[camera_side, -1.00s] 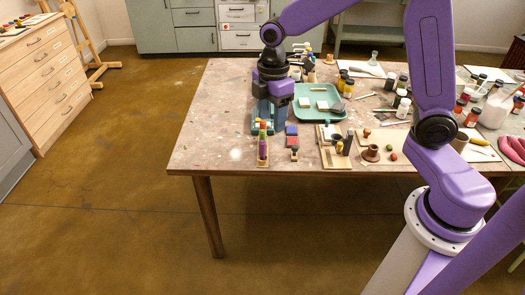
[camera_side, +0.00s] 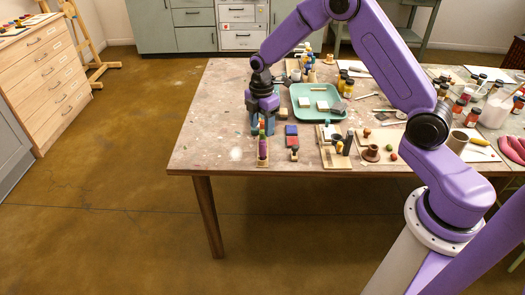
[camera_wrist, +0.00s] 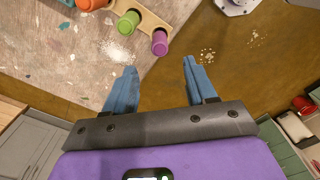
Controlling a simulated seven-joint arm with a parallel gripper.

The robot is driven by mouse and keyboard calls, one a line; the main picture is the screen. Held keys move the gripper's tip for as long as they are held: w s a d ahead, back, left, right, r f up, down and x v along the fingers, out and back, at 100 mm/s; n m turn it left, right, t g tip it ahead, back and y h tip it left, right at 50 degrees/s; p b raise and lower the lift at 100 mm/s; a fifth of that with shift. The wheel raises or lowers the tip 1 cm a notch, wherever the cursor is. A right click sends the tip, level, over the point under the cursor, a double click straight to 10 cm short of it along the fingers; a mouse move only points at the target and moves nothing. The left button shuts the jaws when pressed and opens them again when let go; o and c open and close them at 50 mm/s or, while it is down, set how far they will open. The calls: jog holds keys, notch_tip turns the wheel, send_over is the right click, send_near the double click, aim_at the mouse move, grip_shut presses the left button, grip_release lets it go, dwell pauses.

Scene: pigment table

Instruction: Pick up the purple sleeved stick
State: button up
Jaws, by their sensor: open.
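The purple sleeved stick (camera_side: 262,147) stands in a narrow wooden rack (camera_side: 262,163) near the table's front edge. In the wrist view the purple stick (camera_wrist: 160,42) is at one end of the rack (camera_wrist: 148,14), beside a green one (camera_wrist: 128,23) and an orange-red one (camera_wrist: 91,4). My gripper (camera_wrist: 160,65) is open and empty, its blue fingers apart. In the wrist view, the purple stick appears just beyond the fingertips, between their lines. In the side view my gripper (camera_side: 263,128) is over or just behind the rack; its exact height above the sticks is unclear.
Blue and red blocks (camera_side: 291,136) lie right of the rack. A green tray (camera_side: 318,116) and a wooden board with small items (camera_side: 334,164) stand farther right. White powder (camera_side: 236,154) lies left of the rack, where the table is mostly clear.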

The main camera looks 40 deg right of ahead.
aim_at(263, 141)
notch_tip(263, 141, down, 10)
jog(key=shift+d+r, duration=0.15)
dwell(0.4)
grip_shut()
